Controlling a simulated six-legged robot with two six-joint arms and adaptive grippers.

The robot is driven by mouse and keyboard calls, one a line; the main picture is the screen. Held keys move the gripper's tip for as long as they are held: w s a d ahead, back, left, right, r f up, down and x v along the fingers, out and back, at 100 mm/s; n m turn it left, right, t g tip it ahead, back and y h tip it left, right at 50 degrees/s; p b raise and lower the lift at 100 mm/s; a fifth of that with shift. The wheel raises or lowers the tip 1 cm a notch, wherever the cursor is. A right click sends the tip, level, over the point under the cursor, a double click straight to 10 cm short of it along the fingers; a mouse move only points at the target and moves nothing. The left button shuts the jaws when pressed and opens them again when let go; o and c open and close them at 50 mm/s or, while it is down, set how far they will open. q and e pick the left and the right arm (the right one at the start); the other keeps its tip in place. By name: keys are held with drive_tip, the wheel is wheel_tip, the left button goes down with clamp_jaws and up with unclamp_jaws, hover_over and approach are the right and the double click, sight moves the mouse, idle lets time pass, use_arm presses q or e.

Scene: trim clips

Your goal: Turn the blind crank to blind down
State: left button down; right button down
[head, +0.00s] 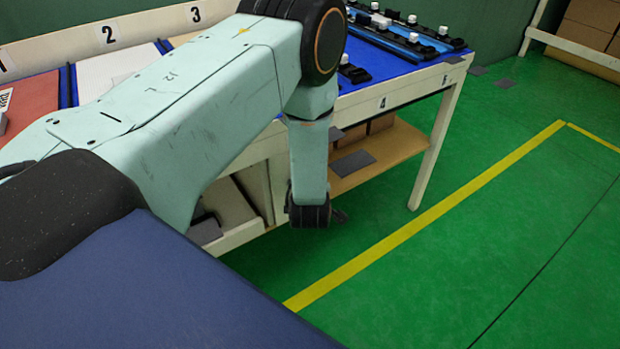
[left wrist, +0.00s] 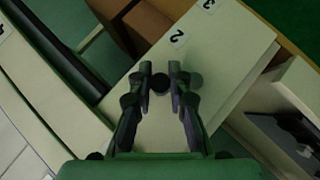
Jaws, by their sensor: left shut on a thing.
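My left arm comes in from the left in the head view. Its wrist hangs down in front of the table edge, and only a small dark part of my left gripper (head: 340,215) shows. In the left wrist view, the two dark fingers of my left gripper (left wrist: 161,72) are closed in on a small dark round knob (left wrist: 161,84) between them. The knob may be the blind crank's handle, but I cannot tell for sure. The rest of a crank and the blind cannot be made out. My right gripper is in neither view.
A white-framed table (head: 400,97) with numbered sections stands behind my arm, with white-topped black parts on its blue surface. Cartons (head: 380,123) sit on its lower shelf.

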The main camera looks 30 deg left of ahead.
use_arm(q)
drive_tip(key=c, duration=1.3)
unclamp_jaws()
drive_tip(key=shift+o, duration=0.2)
drive_tip(key=v, duration=1.2)
drive_tip(key=shift+f, duration=0.1)
